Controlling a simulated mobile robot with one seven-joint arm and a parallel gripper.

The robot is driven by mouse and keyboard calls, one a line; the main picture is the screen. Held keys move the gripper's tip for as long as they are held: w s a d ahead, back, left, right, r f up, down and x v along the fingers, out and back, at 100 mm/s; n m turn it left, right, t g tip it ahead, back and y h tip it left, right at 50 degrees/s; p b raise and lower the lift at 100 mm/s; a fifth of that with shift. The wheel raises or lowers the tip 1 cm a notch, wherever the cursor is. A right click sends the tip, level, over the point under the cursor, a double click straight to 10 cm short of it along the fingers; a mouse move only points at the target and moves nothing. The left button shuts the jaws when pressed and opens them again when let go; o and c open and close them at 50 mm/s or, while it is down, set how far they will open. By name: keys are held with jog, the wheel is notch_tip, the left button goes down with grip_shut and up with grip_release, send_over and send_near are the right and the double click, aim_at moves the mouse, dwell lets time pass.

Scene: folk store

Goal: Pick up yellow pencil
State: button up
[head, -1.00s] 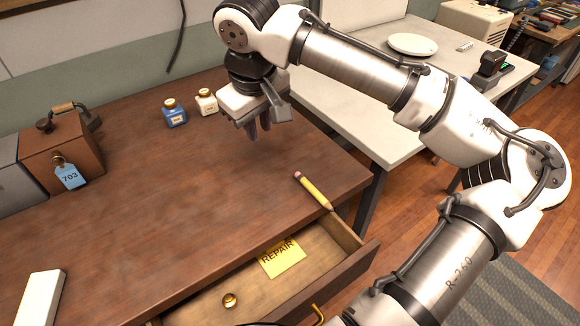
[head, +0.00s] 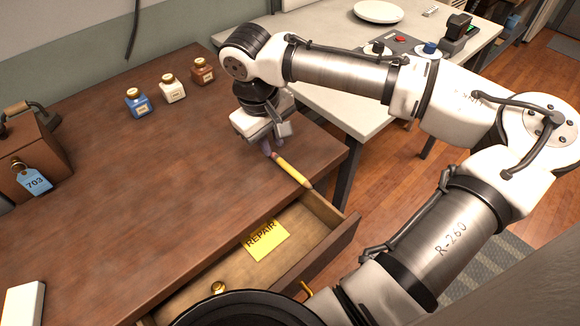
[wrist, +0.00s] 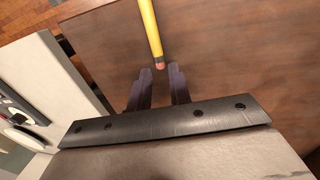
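The yellow pencil (head: 292,171) lies on the brown wooden desk near its right front edge, above the open drawer. In the head view my gripper (head: 268,147) is low over the desk at the pencil's far end. In the wrist view my gripper (wrist: 159,78) is open, its two dark fingers apart. The pencil (wrist: 151,30) shows there with its pink eraser end just beyond the fingertips, roughly in line with the gap. Nothing is between the fingers. The exact height of the fingertips above the desk is hard to tell.
Ink bottles in blue (head: 138,102), white (head: 172,88) and brown (head: 203,71) stand at the back of the desk (head: 120,200). The open drawer (head: 325,232) holds a yellow REPAIR note (head: 266,240). A white table (head: 330,90) stands behind to the right.

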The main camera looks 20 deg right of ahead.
aim_at(276, 156)
jog(key=shift+w+d+f, duration=0.1)
jog(key=shift+d+f, duration=0.05)
jog(key=shift+f, duration=0.8)
jog(key=shift+w+d+f, duration=0.1)
jog(key=shift+d+f, duration=0.05)
jog(key=shift+f, duration=0.8)
grip_shut()
jog(key=shift+r, duration=0.1)
notch_tip(276, 156, up, 20)
jog(key=shift+b, duration=0.3)
jog(key=shift+a, duration=0.15)
